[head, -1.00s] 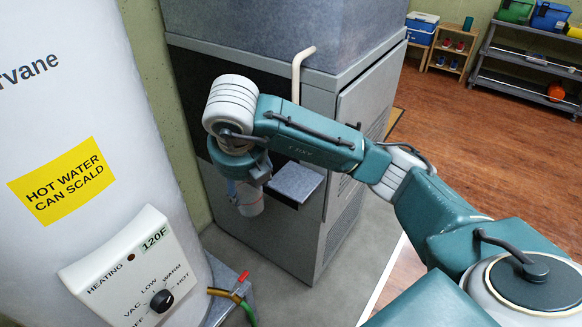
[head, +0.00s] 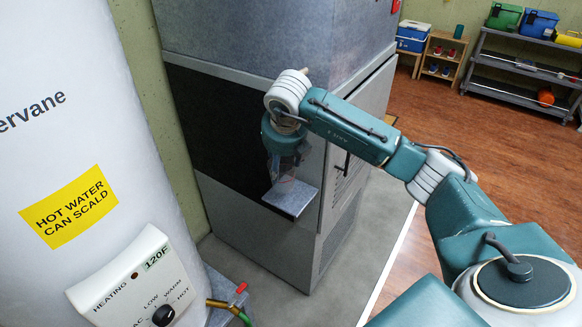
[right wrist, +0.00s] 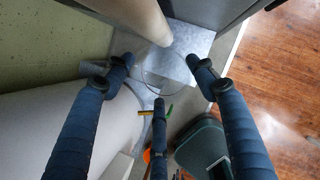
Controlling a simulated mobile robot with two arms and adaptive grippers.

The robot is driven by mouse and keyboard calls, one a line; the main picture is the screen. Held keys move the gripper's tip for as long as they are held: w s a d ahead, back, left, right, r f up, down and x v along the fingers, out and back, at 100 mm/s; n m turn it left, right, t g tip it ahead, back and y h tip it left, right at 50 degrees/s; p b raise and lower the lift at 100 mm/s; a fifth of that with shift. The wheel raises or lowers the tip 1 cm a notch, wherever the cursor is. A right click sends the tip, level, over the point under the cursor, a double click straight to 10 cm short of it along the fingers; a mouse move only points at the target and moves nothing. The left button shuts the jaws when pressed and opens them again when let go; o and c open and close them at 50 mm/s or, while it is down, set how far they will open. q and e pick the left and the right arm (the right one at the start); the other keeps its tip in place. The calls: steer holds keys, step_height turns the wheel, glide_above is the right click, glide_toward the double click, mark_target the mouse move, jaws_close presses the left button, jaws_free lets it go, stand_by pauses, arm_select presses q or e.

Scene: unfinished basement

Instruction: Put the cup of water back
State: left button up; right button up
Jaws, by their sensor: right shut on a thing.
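My right gripper (head: 282,165) is shut on a clear cup (head: 285,182), low in the cabinet's dark front recess in the head view. The cup is at the small grey shelf (head: 291,202) that juts from the recess. I cannot tell whether its base touches the shelf. In the right wrist view the cup's thin round rim (right wrist: 163,82) shows between my fingers, with the shelf plate (right wrist: 185,50) beneath. The water level cannot be made out. The beige spout (right wrist: 142,18) comes down close beside the cup. My left gripper is not in view.
The tall grey cabinet (head: 250,45) stands behind my right arm. A white water heater (head: 60,120) with a yellow scald label stands at left, its brass valve (head: 222,303) sticking out below. Wooden floor (head: 440,110) is open at right; shelves stand far back.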

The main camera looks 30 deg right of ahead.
mark_target(290, 164)
steer(key=d, duration=0.2)
steer(key=w+d+p, duration=0.1)
steer(key=shift+w+d+r, duration=0.1)
steer(key=shift+w+d, duration=0.1)
steer(key=shift+d, duration=0.15)
step_height(290, 164, down, 2)
steer(key=shift+d+f, duration=0.1)
steer(key=shift+f, duration=0.05)
steer(key=shift+f+p, duration=0.45)
steer(key=shift+f, duration=0.2)
step_height(290, 164, down, 3)
steer(key=shift+w+d+r+p, duration=0.1)
steer(key=shift+p, duration=0.75)
steer(key=shift+f, duration=0.2)
steer(key=o, duration=1.4)
steer(key=shift+c, duration=0.2)
steer(key=o, duration=0.4)
steer(key=shift+f, duration=0.1)
steer(key=shift+d, duration=0.1)
